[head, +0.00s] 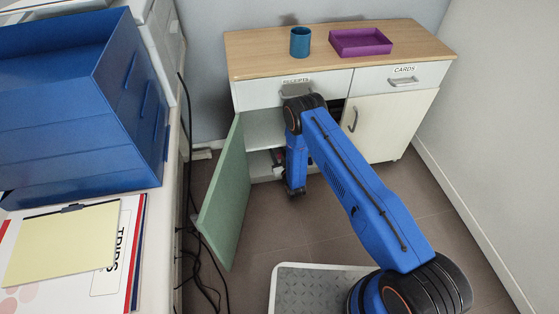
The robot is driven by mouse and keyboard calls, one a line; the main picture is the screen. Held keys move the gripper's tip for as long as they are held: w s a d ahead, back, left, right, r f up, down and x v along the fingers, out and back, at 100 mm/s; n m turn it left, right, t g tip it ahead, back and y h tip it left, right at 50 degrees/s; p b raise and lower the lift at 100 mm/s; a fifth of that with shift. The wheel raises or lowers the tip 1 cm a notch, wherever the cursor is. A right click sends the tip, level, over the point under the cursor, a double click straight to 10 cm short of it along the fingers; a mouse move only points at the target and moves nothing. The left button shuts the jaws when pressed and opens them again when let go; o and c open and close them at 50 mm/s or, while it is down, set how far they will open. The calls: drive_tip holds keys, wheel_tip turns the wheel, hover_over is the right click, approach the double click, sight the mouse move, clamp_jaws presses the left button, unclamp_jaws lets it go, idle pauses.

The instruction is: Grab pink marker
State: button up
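I cannot make out a pink marker in the head view. My blue arm hides part of the cabinet's inside.
The green cabinet door (226,197) stands open on the left. The right door (384,128) is shut. A teal cup (300,42) and a purple tray (361,42) stand on top. Black cables (197,262) lie on the floor beside the desk with blue trays (75,105).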

drive_tip(key=shift+w, duration=0.1)
clamp_jaws()
